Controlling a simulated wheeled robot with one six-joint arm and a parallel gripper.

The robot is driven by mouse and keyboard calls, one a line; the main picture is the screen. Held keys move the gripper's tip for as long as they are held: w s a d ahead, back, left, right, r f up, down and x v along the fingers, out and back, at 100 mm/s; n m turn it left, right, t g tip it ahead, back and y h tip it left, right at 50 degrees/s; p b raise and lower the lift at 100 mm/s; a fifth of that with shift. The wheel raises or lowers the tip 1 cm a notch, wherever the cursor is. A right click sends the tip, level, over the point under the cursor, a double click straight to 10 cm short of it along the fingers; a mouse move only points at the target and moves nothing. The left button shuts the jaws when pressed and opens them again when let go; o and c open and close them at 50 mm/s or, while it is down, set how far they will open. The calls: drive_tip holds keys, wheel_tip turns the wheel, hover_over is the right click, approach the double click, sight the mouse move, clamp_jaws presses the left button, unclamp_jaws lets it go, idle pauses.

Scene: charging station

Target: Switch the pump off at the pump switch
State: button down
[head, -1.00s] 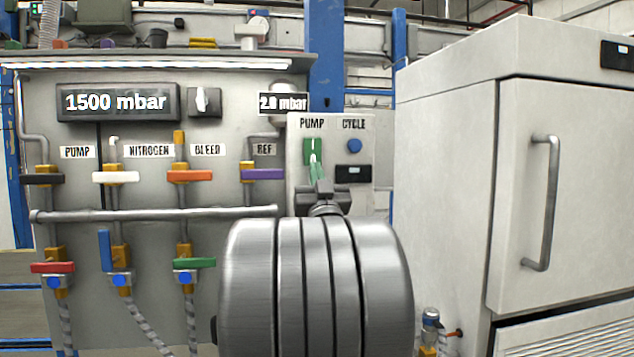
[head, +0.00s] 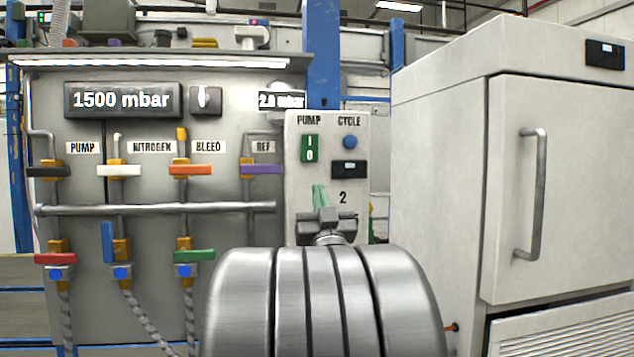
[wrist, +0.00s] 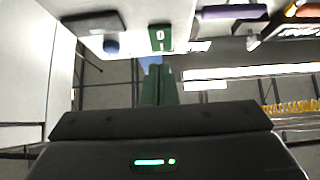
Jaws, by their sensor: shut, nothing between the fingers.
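The pump switch (head: 310,149) is a green rocker marked I and 0 under the PUMP label on a pale control box. It also shows in the wrist view (wrist: 161,38), upside down. My gripper (head: 320,196) is in front of the box and below the switch, with a visible gap in the picture between its tips and the switch. Its green fingers are together and empty. They also show in the wrist view (wrist: 158,84). I cannot tell which side of the rocker is pressed in.
A valve panel (head: 230,230) with coloured handles and a 1500 mbar readout (head: 122,100) stands left. A white cabinet (head: 440,170) stands right.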

drive_tip(key=v, duration=0.3)
drive_tip(key=shift+f, duration=0.5)
drive_tip(key=shift+w+r, duration=0.1)
